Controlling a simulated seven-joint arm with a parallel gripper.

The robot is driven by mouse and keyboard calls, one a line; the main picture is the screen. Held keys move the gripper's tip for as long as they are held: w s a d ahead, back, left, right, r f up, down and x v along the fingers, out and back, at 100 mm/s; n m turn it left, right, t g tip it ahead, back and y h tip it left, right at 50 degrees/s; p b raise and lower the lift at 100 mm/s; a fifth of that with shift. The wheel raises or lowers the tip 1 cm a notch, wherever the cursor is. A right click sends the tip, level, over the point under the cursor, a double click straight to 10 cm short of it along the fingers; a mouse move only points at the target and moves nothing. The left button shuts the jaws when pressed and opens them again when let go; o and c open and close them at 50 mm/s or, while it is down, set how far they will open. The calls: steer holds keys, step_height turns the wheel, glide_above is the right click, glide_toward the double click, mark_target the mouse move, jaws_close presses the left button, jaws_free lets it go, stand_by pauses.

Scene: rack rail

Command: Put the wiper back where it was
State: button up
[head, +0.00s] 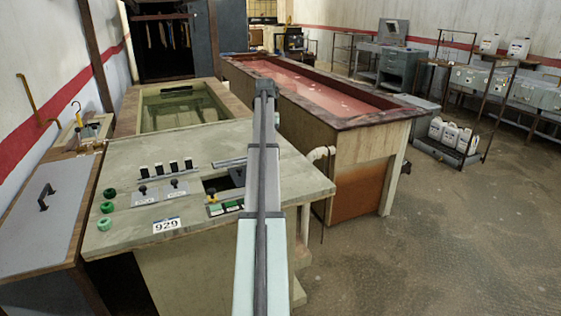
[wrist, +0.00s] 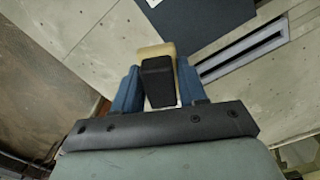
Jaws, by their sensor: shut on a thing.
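My gripper (wrist: 158,70) shows in the wrist view with its two blue fingers shut on a small block. The block is black with a tan end, and I take it to be the wiper (wrist: 157,84). Behind it is the pale panel top, with a grey slotted rail (wrist: 240,50) to the right, apart from the block. In the head view a grey rail (head: 230,162) lies on the control desk (head: 125,221). My own arm crosses the middle of that view, and the gripper and wiper cannot be made out there.
The desk carries black switches (head: 173,167), green knobs (head: 107,207) and a dark opening (head: 222,184). A dark plate (wrist: 195,20) lies near the rail in the wrist view. A long red-filled tank (head: 320,90) stands behind. Open floor (head: 450,240) lies to the right.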

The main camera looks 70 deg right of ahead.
mark_target(281, 160)
steer(key=s+d+r+n, duration=0.25)
steer(key=d+n, duration=0.25)
steer(key=d, duration=0.3)
steer(key=shift+f, duration=5.45)
steer(key=shift+f, duration=0.15)
steer(key=o, duration=0.9)
steer(key=shift+o, duration=0.2)
step_height(281, 160, up, 12)
